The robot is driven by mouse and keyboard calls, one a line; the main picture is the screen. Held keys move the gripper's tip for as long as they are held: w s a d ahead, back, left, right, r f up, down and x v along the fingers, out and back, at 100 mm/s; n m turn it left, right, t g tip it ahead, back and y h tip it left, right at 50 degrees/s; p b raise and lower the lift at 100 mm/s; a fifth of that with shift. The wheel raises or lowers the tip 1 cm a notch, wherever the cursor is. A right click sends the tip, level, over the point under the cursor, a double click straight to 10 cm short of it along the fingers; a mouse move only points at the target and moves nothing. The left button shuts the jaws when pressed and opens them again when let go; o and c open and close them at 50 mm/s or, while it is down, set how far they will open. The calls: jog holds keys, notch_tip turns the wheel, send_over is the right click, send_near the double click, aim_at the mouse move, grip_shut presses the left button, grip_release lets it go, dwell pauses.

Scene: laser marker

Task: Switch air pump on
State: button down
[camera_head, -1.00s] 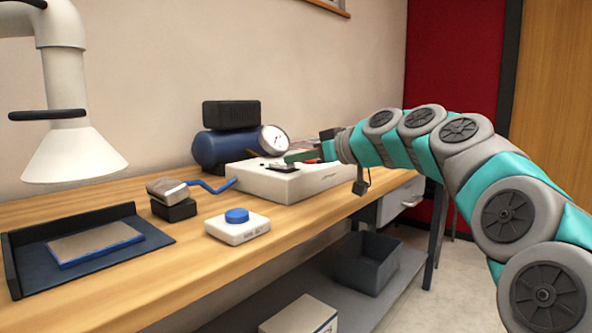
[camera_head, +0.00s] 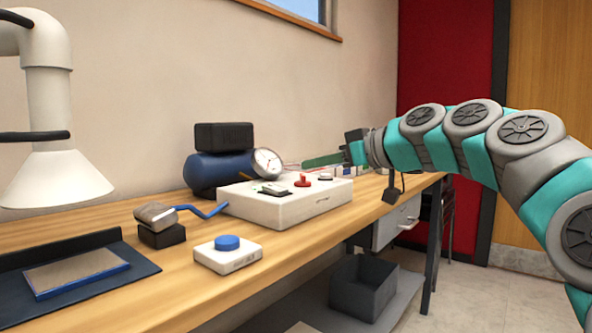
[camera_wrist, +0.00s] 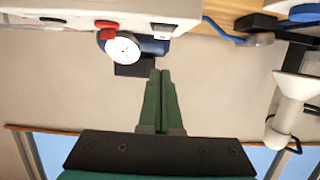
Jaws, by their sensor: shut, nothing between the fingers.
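The air pump appears to be the blue tank (camera_head: 205,172) with a black box (camera_head: 224,136) on top and a round white gauge (camera_head: 267,162) in front. The white box (camera_head: 290,208) before it carries a dark switch (camera_head: 274,189), a red knob (camera_head: 303,181) and a small dark-topped control (camera_head: 325,178). My gripper (camera_head: 304,164) is shut and empty, its green fingers above and behind the red knob, apart from it. In the upside-down wrist view, the shut fingers (camera_wrist: 160,74) point towards the gauge (camera_wrist: 122,50) and the white box (camera_wrist: 60,22). The switch's position cannot be told.
A blue-button box (camera_head: 228,254), a grey piece on a black block (camera_head: 162,236) with a blue bent lever (camera_head: 208,210), and a dark tray (camera_head: 135,268) stand left on the bench. A white hood (camera_head: 58,180) hangs above. A window (camera_head: 297,10) is behind.

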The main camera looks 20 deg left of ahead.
jog(key=v, duration=0.3)
jog(key=shift+s+d+f, duration=0.2)
jog(key=shift+d, duration=0.2)
jog(key=s+d+f+m+g+h+p, duration=0.1)
jog(key=s+d+f+m+g+h, duration=0.2)
jog(key=s+f, duration=0.65)
jog(key=s+d+f+m+h, duration=0.2)
jog(key=s+d+f+h, duration=0.3)
jog(key=f, duration=0.8)
jog(key=s+d+f+m+g+h+p, duration=0.1)
jog(key=s+d+f+m+g+h, duration=0.1)
jog(key=s+d+f, duration=0.7)
jog(key=s+d+f+m+g+h, duration=0.2)
jog(key=s+d+f+m, duration=0.4)
jog(key=s, duration=0.8)
jog(key=d+f+h, duration=0.1)
jog(key=d+f, duration=0.2)
jog(key=f, duration=0.1)
jog(key=shift+d+g+h+p, duration=0.15)
jog(key=shift+g+h+p, duration=0.15)
jog(key=shift+h+p, duration=0.1)
